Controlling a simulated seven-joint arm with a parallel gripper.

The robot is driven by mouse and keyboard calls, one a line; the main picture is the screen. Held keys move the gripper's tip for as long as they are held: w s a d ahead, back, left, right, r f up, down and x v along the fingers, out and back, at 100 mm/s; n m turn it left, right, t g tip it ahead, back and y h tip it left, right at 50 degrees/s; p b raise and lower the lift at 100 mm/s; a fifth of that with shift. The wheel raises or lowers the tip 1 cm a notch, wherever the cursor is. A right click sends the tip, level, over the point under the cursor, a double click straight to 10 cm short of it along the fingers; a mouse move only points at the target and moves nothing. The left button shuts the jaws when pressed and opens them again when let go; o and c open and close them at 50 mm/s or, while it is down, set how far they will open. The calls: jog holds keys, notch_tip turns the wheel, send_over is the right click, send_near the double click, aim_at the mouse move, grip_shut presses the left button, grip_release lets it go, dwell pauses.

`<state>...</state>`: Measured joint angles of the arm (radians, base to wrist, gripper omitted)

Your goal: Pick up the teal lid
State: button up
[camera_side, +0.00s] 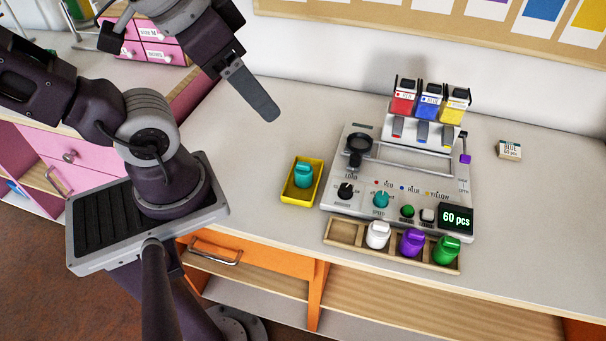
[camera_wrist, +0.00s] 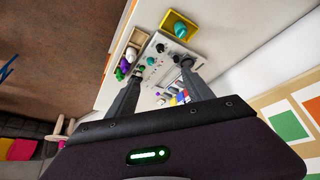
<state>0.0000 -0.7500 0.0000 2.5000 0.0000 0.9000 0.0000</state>
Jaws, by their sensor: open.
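The teal lid (camera_side: 303,173) sits in a small yellow tray (camera_side: 292,199) on the white table, left of the bead machine. The lid (camera_wrist: 180,30) and the tray (camera_wrist: 194,23) also show at the top of the wrist view. My gripper (camera_side: 264,106) hangs above the table, up and left of the tray and well apart from the lid. In the wrist view my gripper (camera_wrist: 162,66) is open, its two fingers spread with nothing held between them.
The bead machine (camera_side: 345,190) carries a teal knob (camera_side: 380,199) and red, blue and yellow hoppers at its back. A wooden tray (camera_side: 343,234) in front holds white, purple and green lids. A small labelled box (camera_side: 509,150) lies at the right. Table left of the yellow tray is clear.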

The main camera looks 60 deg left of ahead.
jog(key=c, duration=0.4)
jog(key=shift+c, duration=0.2)
jog(key=m+g, duration=0.6)
jog(key=m, duration=0.2)
send_over(308, 164)
jog(key=f, duration=1.3)
jog(key=a+f, duration=0.1)
jog(key=f, duration=0.6)
jog(key=shift+s, duration=0.1)
jog(key=f, duration=0.5)
jog(key=d+f, duration=0.1)
jog(key=f, duration=0.1)
jog(key=shift+f, duration=0.3)
